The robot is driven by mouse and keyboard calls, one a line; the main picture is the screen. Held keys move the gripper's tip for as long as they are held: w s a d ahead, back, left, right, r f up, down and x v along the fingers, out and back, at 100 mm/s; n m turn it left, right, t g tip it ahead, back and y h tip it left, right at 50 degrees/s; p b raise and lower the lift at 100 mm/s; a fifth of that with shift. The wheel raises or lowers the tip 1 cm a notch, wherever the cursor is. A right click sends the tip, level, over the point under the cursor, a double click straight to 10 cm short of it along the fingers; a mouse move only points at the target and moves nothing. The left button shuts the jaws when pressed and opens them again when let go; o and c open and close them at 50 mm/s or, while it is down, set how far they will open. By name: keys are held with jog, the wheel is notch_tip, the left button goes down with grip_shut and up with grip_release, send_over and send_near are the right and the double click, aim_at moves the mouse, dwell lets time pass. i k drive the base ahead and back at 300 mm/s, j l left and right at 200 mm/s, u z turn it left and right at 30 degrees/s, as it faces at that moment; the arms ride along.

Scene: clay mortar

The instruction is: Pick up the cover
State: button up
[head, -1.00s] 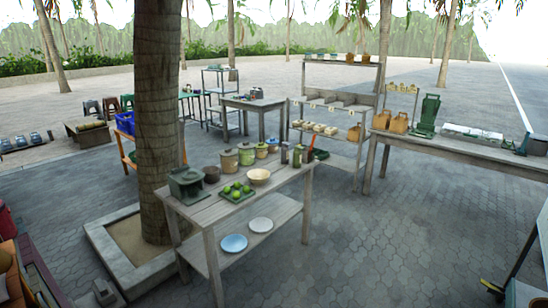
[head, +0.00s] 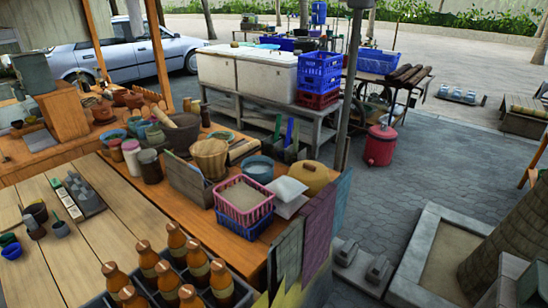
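I cannot pick out with certainty which thing is the cover. A dark clay mortar-like bowl (head: 181,132) stands farther back on the counter, partly behind jars (head: 149,165). My gripper is not in view.
A pink basket (head: 243,203), a white bag (head: 286,190) and a wooden bucket (head: 209,158) crowd the counter. Orange bottles (head: 178,246) fill a crate in front. A red cooler (head: 381,145) stands on the paving. Open paving (head: 385,200) lies to the right.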

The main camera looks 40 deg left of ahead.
aim_at(313, 175)
jog(key=i+j+u, duration=0.2)
jog(key=i+u, duration=0.2)
jog(key=i, duration=0.65)
jog(key=i+l+u, duration=0.1)
jog(key=i+u, duration=0.35)
jog(key=i, duration=0.6)
jog(key=i+u, duration=0.2)
jog(key=u, duration=0.15)
jog(key=i+l+u, duration=0.1)
jog(key=u, duration=0.25)
jog(key=i+l+u, duration=0.1)
jog(key=u, duration=0.25)
jog(key=i+l, duration=0.05)
jog(key=i, duration=0.05)
